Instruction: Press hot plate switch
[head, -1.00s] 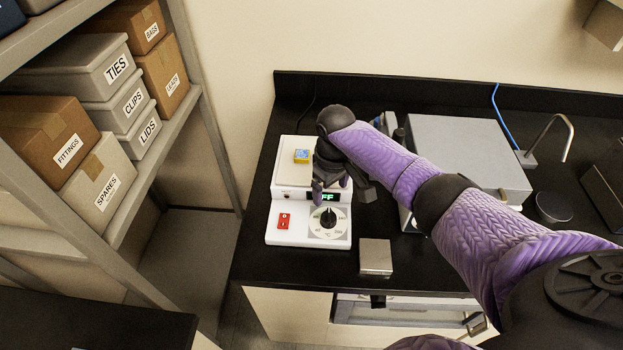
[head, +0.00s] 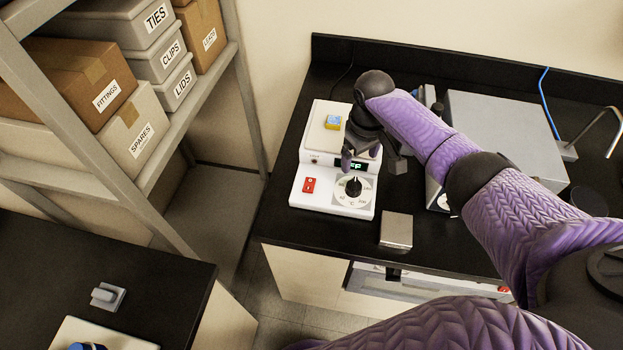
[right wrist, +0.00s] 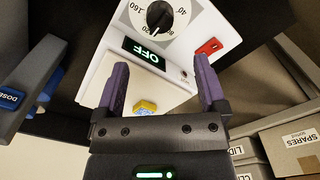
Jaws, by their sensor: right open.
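The hot plate (head: 312,152) is a white box on the black bench, with a pale top plate, a round dial (head: 353,188) and a small display. Its red switch (head: 309,185) is on the front left of the panel. In the right wrist view the switch (right wrist: 208,47) is to the right of the dial, and the display (right wrist: 145,54) reads OFF. My right gripper (head: 360,157) is open and empty above the hot plate, behind the dial and to the right of the switch, apart from the switch. My left gripper is not in view.
A small yellow and blue object (head: 333,122) sits on the top plate. A grey block (head: 396,230) lies right of the hot plate, near the bench edge. A large grey box (head: 500,120) stands further right. Shelves with labelled boxes (head: 120,95) are at left.

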